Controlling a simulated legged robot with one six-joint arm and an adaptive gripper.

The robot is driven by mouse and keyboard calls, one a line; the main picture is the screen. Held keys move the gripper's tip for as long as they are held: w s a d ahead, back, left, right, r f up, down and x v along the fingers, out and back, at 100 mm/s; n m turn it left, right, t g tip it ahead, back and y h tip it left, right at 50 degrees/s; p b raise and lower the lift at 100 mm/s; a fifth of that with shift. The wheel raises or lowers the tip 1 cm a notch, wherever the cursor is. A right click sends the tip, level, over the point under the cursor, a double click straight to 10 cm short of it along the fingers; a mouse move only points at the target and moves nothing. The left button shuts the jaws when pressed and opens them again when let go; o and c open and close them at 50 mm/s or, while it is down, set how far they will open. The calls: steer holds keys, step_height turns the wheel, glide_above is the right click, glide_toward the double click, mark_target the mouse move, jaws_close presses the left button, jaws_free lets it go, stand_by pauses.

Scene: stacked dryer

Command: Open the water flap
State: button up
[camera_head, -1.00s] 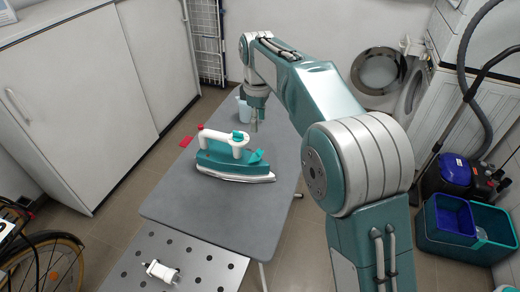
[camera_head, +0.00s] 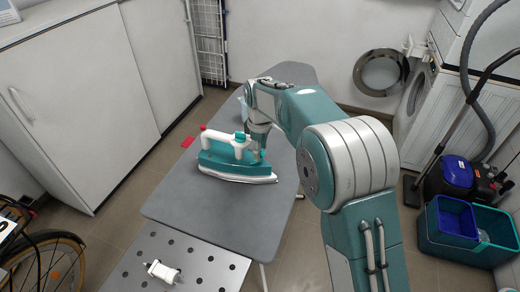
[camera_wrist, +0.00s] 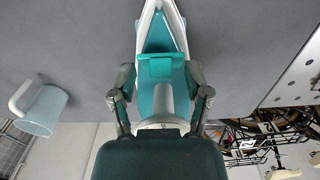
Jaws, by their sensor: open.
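A teal and white iron (camera_head: 232,165) stands on its soleplate on the grey ironing board (camera_head: 210,210), its pointed end to the right. In the wrist view, the iron's tip (camera_wrist: 158,15) points up the picture. The water flap (camera_wrist: 160,67) is a light teal plate near the tip; I cannot tell whether it is shut or raised. My gripper (camera_wrist: 161,101) is open, with one finger on each side of the iron's upper body, below the flap in that picture. In the head view, my gripper (camera_head: 258,150) is at the iron's front end and partly hides it.
A pale blue jug (camera_wrist: 41,110) stands on the board beside the iron, mostly hidden in the head view. A perforated metal plate (camera_head: 195,262) is at the near end. White cabinets (camera_head: 95,90) stand left; an open-doored dryer (camera_head: 414,100) and blue buckets (camera_head: 452,222) stand right.

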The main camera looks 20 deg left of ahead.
jaws_close()
steer(key=shift+a+r+h, duration=0.1)
steer(key=shift+a+h, duration=0.25)
steer(key=shift+h, duration=0.45)
jaws_free()
steer(key=shift+r, duration=0.15)
step_height(320, 180, up, 12)
steer(key=a, duration=0.1)
steer(key=shift+w+a+f, duration=0.15)
steer(key=shift+a+f, duration=0.1)
steer(key=shift+a, duration=0.15)
